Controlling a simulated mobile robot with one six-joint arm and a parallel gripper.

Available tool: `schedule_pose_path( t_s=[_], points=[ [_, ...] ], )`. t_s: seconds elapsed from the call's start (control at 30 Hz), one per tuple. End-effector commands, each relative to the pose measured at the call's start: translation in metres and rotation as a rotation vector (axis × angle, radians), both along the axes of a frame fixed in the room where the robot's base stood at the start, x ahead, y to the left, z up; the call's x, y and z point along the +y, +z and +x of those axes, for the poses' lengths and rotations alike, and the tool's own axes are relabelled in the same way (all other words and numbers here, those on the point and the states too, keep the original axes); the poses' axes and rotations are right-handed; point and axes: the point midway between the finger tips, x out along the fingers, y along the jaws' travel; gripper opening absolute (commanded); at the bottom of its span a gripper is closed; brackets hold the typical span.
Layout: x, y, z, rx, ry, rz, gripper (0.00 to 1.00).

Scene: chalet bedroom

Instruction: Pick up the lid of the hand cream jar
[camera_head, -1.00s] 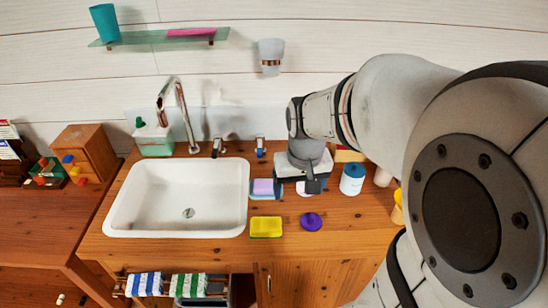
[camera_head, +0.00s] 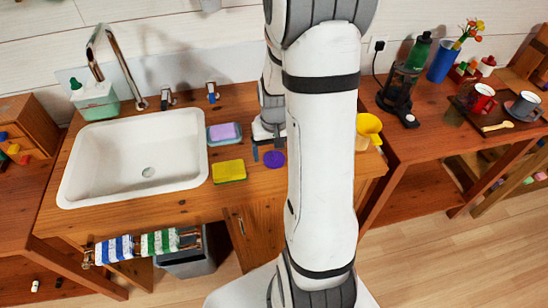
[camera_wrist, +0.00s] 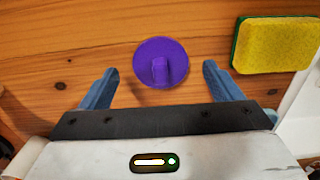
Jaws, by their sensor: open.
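The lid (camera_wrist: 160,62) is a flat purple disc with a raised grip on top. It lies on the wooden counter (camera_head: 218,197), and in the head view the lid (camera_head: 273,159) shows just left of my arm, in front of my gripper. My gripper (camera_wrist: 159,72) is open and empty, its two blue fingers on either side of the lid in the wrist view, apart from it. The jar cannot be made out in the current views; my arm hides part of the counter.
A yellow and green sponge (camera_head: 229,171) lies left of the lid; it also shows in the wrist view (camera_wrist: 274,45). Behind it is a blue dish with a lilac bar (camera_head: 222,132). The white sink (camera_head: 135,166) is further left. A yellow object (camera_head: 369,126) stands right of my arm.

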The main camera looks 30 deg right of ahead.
Motion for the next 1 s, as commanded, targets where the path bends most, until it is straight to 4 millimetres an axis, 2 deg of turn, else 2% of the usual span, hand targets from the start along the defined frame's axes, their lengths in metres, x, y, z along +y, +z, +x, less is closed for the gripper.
schedule_pose_path(
  t_s=[0.13, 0.37, 0.9, 1.0],
  points=[
    [0.0003, -0.0129, 0.0, 0.0, 0.0, 0.0, 0.85],
    [0.0001, -0.014, 0.0001, -0.001, 0.0, 0.0, 0.85],
    [-0.0003, -0.0136, 0.0001, -0.001, -0.001, 0.0, 0.42],
    [-0.0003, -0.0136, 0.0001, -0.001, -0.001, 0.0, 0.37]
  ],
)
